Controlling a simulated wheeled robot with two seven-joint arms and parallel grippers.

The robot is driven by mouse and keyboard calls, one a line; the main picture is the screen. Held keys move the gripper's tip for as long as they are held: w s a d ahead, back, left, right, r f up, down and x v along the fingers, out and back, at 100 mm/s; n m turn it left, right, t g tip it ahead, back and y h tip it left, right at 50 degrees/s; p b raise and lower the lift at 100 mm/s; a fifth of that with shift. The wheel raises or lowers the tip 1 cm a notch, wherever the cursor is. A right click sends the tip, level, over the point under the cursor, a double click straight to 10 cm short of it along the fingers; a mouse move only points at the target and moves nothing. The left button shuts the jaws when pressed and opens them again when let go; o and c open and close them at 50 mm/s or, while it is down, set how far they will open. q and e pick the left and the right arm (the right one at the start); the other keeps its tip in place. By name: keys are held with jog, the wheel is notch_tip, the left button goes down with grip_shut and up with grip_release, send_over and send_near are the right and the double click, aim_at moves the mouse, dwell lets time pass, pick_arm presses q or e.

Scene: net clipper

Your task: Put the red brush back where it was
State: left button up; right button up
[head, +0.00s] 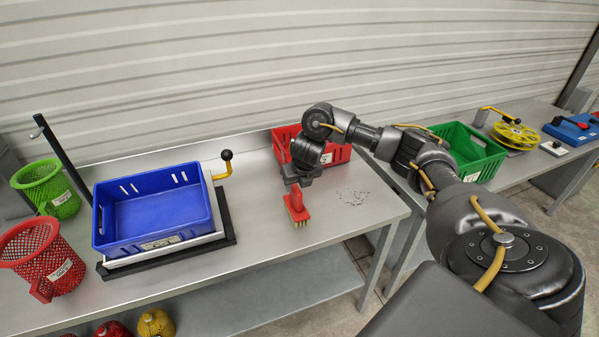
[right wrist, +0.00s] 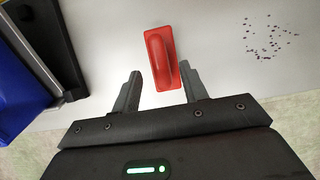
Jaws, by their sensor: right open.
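The red brush (head: 296,207) stands on the metal table with its pale bristles down and its red handle up. My right gripper (head: 293,181) is just above and behind it in the head view. In the right wrist view the brush (right wrist: 163,60) shows from above, with its handle between and a little beyond the two open fingertips (right wrist: 158,80). The fingers are apart and hold nothing. My left gripper is not in view.
A blue crate (head: 101,226) sits on a framed stand to the left. A red crate (head: 337,154) stands behind my right arm. Dark specks (head: 354,198) lie right of the brush. Red (head: 18,246) and green (head: 38,183) mesh baskets stand far left.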

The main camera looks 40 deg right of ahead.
jog(key=p+v, duration=0.1)
jog(key=v, duration=0.4)
jog(key=shift+r, duration=0.1)
jog(key=shift+a, duration=0.1)
dwell(0.3)
